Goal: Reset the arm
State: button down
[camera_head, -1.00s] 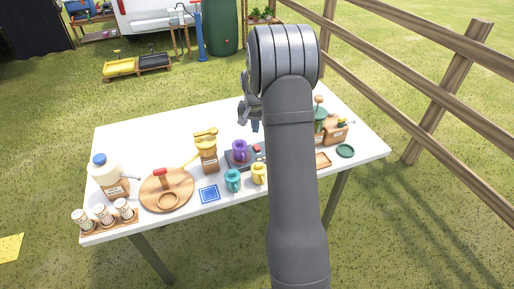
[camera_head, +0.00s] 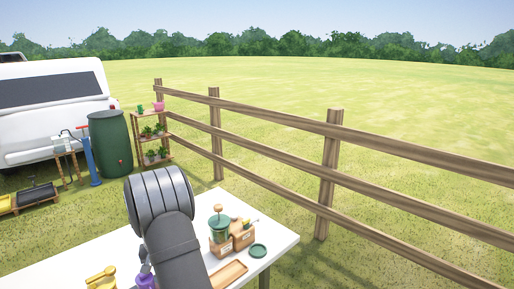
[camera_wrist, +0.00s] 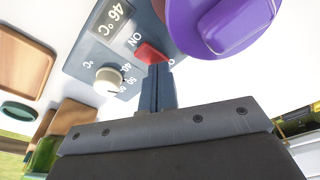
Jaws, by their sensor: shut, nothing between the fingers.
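My gripper (camera_wrist: 158,88) is at the centre of the wrist view, its narrow dark fingers together with nothing between them. The fingertips appear near the red switch (camera_wrist: 150,53) of a blue-grey warmer (camera_wrist: 95,55); I cannot tell whether they touch it. The warmer has a display reading 46, the word ON and a white knob (camera_wrist: 109,80). In the head view my arm covers part of the white table, and the fingertips are hidden.
A wooden tray (camera_head: 229,274), a green coaster (camera_head: 258,251), wooden boxes (camera_head: 242,236) and a green grinder-like thing (camera_head: 219,228) stand on the table's right part. A yellow-topped thing (camera_head: 101,279) is at lower left. A wooden fence (camera_head: 330,170) runs behind the table (camera_head: 75,256).

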jog(key=shift+f, duration=0.2)
jog(key=shift+r, duration=0.15)
jog(key=shift+r, duration=4.25)
jog(key=s+r+m+g, duration=0.1)
jog(key=s+r+m, duration=0.9)
jog(key=s+r, duration=0.7)
notch_tip(320, 180, up, 3)
jog(key=shift+a+r+m+g, duration=0.15)
jog(key=shift+m+g, duration=0.15)
jog(key=shift+w, duration=0.1)
